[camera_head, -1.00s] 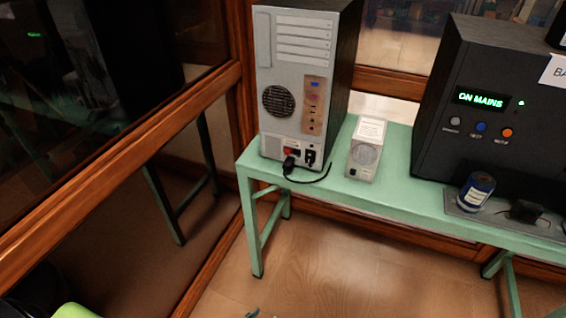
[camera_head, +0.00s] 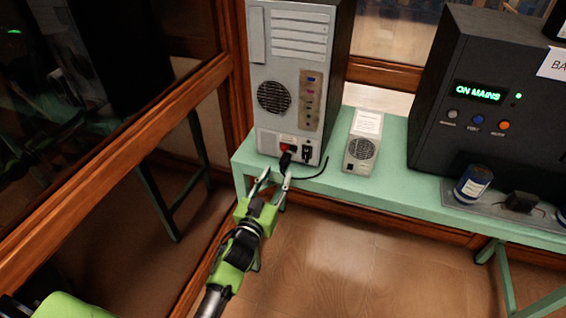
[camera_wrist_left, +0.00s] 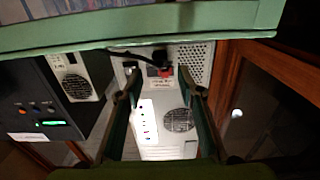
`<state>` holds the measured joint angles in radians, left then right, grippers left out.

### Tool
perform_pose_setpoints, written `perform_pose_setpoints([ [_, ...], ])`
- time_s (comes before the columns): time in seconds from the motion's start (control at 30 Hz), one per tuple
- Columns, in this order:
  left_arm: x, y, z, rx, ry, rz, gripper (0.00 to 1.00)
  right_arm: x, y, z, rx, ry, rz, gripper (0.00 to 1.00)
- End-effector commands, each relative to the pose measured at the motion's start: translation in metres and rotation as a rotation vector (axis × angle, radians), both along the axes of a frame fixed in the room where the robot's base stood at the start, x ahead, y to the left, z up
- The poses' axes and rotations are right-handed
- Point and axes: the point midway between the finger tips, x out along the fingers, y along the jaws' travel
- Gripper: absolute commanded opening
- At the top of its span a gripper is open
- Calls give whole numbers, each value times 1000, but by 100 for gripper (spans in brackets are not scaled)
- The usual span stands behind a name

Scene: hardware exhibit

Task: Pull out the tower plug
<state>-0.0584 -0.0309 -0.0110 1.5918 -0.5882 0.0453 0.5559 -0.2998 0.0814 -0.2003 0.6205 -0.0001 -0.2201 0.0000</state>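The grey computer tower (camera_head: 290,90) stands with its back panel toward me on the green table's left end. The black tower plug (camera_head: 285,160) sits at the bottom of that panel, beside a red switch, with a black cable curving right. My left gripper (camera_head: 276,178) is open and empty, just in front of the plug at the table's front edge. In the left wrist view, which is upside down, the plug (camera_wrist_left: 160,57) shows between and beyond the spread fingers (camera_wrist_left: 160,80). I see no contact with it. My right gripper is not in view.
A small pale vented box (camera_head: 361,150) stands right of the tower on the green table (camera_head: 395,190). A large black unit (camera_head: 480,120) reads "ON MAINS". A blue can (camera_head: 473,184) stands before it. A wood-framed glass wall (camera_head: 130,140) closes off the left.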

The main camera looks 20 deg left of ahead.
Motion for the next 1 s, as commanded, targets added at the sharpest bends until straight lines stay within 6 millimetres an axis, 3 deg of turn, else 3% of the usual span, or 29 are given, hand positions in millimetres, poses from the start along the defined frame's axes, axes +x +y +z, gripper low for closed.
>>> perform_pose_setpoints([
  [0.1, 26, -1, 1, -2, -1, 1, 35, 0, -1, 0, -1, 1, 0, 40],
  [0.3, 54, -2, -1, -1, 1, 1, 35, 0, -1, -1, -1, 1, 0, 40],
  [0.73, 65, -2, -1, -1, 1, 0, 35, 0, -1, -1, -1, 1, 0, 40],
  [0.77, 65, -2, -1, -1, 1, 0, 32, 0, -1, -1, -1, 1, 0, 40],
  [0.9, 65, -2, -1, -1, 1, 0, 0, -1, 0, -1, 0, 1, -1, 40],
  [1.0, 65, -2, -1, -1, 1, 0, 0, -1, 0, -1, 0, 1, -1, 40],
])
